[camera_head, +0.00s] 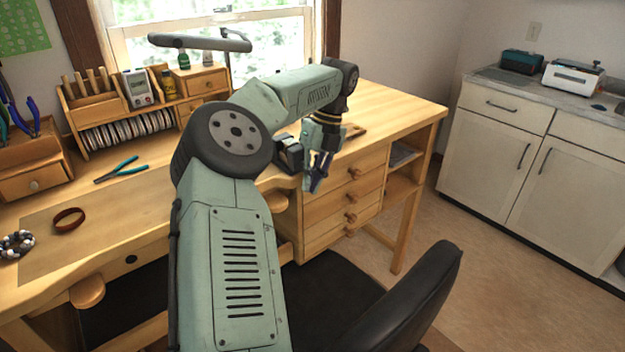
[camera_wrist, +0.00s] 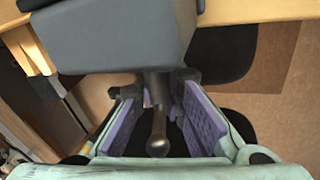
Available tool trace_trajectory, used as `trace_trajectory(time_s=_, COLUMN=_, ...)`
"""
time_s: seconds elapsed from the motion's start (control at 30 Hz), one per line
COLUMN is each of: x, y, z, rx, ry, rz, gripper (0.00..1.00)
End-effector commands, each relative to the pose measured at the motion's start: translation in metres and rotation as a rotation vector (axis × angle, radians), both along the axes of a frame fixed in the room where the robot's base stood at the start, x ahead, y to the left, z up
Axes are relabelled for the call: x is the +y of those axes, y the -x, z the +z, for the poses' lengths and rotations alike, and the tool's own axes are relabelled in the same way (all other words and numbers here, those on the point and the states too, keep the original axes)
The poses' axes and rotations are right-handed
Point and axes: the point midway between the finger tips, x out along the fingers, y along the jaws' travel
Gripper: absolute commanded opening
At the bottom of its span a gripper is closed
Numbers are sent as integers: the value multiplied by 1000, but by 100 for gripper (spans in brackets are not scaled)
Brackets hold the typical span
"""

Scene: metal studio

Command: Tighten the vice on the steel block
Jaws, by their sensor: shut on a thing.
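The dark grey vice (camera_head: 290,153) sits at the front edge of the workbench, partly hidden by my arm. In the wrist view its body (camera_wrist: 120,35) fills the top, with a dark screw and the round-ended vice handle (camera_wrist: 158,133) below it. My gripper (camera_head: 317,180) is just right of the vice, pointing down past the bench edge. In the wrist view my gripper (camera_wrist: 160,112) has its purple pads on either side of the handle and is shut on it; the exact contact is hard to see. I cannot make out the steel block in either view.
The workbench (camera_head: 385,105) has drawers below the vice. Pliers (camera_head: 122,170), a brown ring (camera_head: 68,220) and a tool rack (camera_head: 110,115) are to the left. A black chair (camera_head: 400,305) stands in front. Open floor lies to the right, before white cabinets (camera_head: 500,155).

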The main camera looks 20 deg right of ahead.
Motion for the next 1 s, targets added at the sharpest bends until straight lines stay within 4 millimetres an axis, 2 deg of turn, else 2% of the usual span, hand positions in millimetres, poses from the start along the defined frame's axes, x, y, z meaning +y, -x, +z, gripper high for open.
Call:
trace_trajectory(time_s=0.4, x=1, y=2, z=6, rx=81, ry=-235, rz=-5, gripper=0)
trace_trajectory(time_s=1.0, x=3, y=3, z=7, rx=115, ry=-316, rz=-6, gripper=0)
